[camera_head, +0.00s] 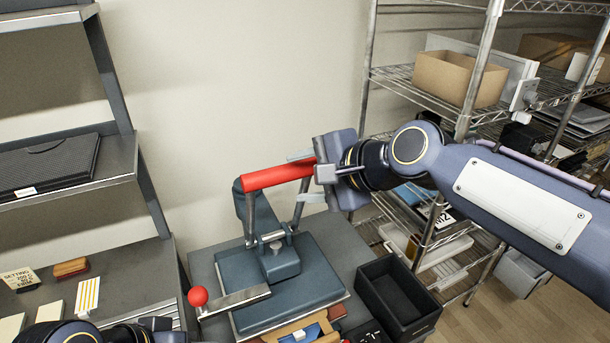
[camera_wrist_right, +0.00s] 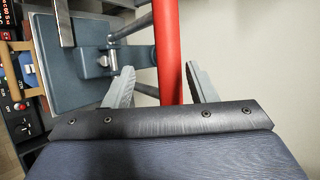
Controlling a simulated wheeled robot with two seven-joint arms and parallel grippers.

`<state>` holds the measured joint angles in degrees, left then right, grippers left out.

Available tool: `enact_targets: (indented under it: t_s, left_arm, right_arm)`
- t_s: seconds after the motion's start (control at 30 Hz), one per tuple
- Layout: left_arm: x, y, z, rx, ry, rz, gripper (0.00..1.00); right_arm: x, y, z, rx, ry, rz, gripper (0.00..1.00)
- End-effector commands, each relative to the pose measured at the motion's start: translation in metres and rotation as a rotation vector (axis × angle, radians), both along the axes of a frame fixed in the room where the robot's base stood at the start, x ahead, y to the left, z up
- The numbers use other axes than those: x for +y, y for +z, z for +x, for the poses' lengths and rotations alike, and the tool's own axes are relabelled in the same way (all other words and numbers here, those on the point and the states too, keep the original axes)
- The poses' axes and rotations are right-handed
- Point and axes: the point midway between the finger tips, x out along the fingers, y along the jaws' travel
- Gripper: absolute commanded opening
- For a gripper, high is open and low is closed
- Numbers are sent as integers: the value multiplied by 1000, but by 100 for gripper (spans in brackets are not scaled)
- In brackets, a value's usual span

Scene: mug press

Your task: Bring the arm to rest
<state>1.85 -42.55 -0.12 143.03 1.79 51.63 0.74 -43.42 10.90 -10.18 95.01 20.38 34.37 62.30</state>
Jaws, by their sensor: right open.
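The mug press (camera_head: 285,285) stands on the bench, with its red handle bar (camera_head: 278,176) raised at the top. My right gripper (camera_head: 308,178) is at the right end of the bar, its fingers open. In the right wrist view, the red bar (camera_wrist_right: 168,50) passes between the two grey fingers of the gripper (camera_wrist_right: 160,85), with a gap on each side. I cannot tell whether the bar lies within their depth. My left arm shows at the bottom left of the head view, with part of its gripper (camera_head: 155,325) cut off by the edge; its jaws cannot be made out.
A red ball knob (camera_head: 198,296) sticks out left of the press. An empty black bin (camera_head: 398,298) stands to its right. A wire rack (camera_head: 460,115) with a cardboard box (camera_head: 458,78) stands behind my right arm. Grey shelves (camera_head: 75,180) stand at the left.

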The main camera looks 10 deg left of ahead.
Motion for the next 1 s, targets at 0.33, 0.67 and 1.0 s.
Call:
enact_targets:
  t_s: [0.33, 0.67, 1.0]
  left_arm:
    - [0, -6, 0, 0, 0, 0, 36]
    - [0, -14, 0, 0, 0, 0, 36]
    - [0, -16, 0, 0, 0, 0, 36]
  right_arm:
    - [-111, -39, -32, -117, 37, -174, 51]
    - [-246, -157, -169, -288, 244, -650, 51]
    - [-263, -203, -218, -300, 358, -813, 51]
